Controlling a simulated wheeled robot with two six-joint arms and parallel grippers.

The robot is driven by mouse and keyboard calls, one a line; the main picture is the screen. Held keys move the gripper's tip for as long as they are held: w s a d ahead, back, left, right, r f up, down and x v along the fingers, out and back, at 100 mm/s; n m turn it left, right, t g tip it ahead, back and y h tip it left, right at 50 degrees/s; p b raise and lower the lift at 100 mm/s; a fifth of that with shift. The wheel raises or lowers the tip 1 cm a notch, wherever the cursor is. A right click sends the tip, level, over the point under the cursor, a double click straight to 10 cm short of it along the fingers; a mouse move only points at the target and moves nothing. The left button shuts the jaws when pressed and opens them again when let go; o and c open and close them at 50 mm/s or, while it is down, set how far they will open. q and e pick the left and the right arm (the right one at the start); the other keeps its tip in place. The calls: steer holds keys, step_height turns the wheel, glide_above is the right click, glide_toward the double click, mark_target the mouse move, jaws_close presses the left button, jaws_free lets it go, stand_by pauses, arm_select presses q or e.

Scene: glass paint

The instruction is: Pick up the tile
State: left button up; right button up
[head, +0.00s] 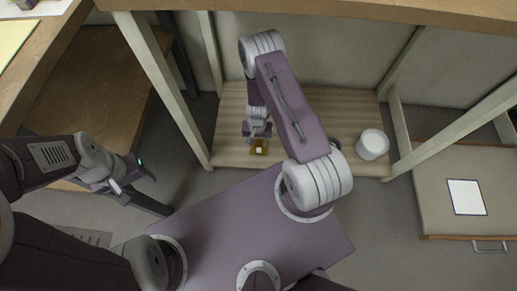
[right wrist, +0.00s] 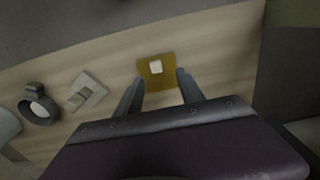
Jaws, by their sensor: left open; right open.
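A small amber-yellow tile (right wrist: 157,72) with a pale square in its middle lies on the wooden shelf. It also shows in the head view (head: 259,147), partly covered by my right gripper. My right gripper (right wrist: 156,82) is open above the shelf, with its two fingertips on either side of the tile's near part in the wrist picture. I cannot tell whether the fingers touch it. My left gripper (head: 133,183) is open and empty at the left, away from the shelf.
The low wooden shelf (head: 230,120) has a white cylindrical container (head: 372,144) at its right end. A dark ring-shaped object (right wrist: 39,108) and a light square piece (right wrist: 88,90) lie left of the tile. Wooden posts flank the shelf. A drawer (head: 440,190) with a white sheet is at right.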

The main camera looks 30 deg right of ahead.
mark_target(259, 149)
steer(key=f+b, duration=0.6)
steer(key=shift+s+d+f+b, duration=0.15)
steer(key=shift+d+f+b, duration=0.1)
steer(key=shift+d+b, duration=0.05)
steer(key=shift+r, duration=0.2)
steer(key=shift+c, duration=0.3)
jaws_close()
